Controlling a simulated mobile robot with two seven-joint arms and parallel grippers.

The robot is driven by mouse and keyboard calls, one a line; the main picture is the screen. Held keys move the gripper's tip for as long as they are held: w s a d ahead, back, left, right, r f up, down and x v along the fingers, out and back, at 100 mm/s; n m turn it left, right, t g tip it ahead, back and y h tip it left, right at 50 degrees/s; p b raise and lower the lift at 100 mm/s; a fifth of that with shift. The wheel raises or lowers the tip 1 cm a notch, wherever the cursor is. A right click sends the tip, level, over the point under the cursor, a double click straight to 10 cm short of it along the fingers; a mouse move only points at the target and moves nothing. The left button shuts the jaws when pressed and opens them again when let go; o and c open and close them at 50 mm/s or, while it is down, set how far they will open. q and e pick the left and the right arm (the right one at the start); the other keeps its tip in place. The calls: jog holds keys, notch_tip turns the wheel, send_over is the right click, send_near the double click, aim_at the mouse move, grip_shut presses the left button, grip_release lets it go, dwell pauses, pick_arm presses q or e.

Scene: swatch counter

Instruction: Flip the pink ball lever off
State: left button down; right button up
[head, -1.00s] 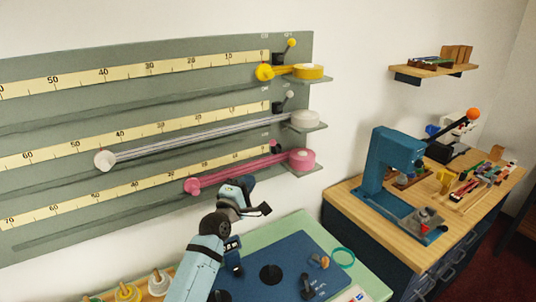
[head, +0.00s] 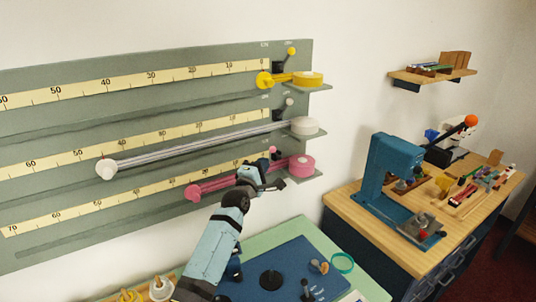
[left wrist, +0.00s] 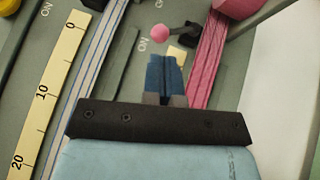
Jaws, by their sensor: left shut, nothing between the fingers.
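The pink ball lever (head: 272,150) is on the grey wall panel, just left of the round pink spool (head: 301,166). In the left wrist view its pink ball (left wrist: 160,33) sits on a dark arm and leans toward the ON marking. My left gripper (head: 264,177) is just below the lever, in front of the pink strip. The left wrist view shows its blue fingers (left wrist: 164,75) shut together and empty, pointing at the ball with a small gap. The lever's base is partly hidden in the head view. My right gripper is out of view.
Yellow (head: 291,51) and white (head: 289,102) ball levers stand above, both leaning right. A pink strip (head: 215,185) and a white strip (head: 200,146) run along the panel. A green-edged table with a blue mat (head: 300,262) lies below. A wooden workbench (head: 350,208) stands right.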

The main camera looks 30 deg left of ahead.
aim_at(271, 151)
pick_arm(q)
jog(key=w, duration=0.2)
jog(key=shift+w+a+r+p, duration=0.1)
jog(key=shift+w+r+p, duration=0.2)
jog(key=shift+w+r, duration=0.1)
jog(key=shift+w, duration=0.7)
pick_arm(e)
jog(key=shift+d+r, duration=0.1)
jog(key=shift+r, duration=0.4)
pick_arm(q)
jog(key=shift+w+a, duration=0.1)
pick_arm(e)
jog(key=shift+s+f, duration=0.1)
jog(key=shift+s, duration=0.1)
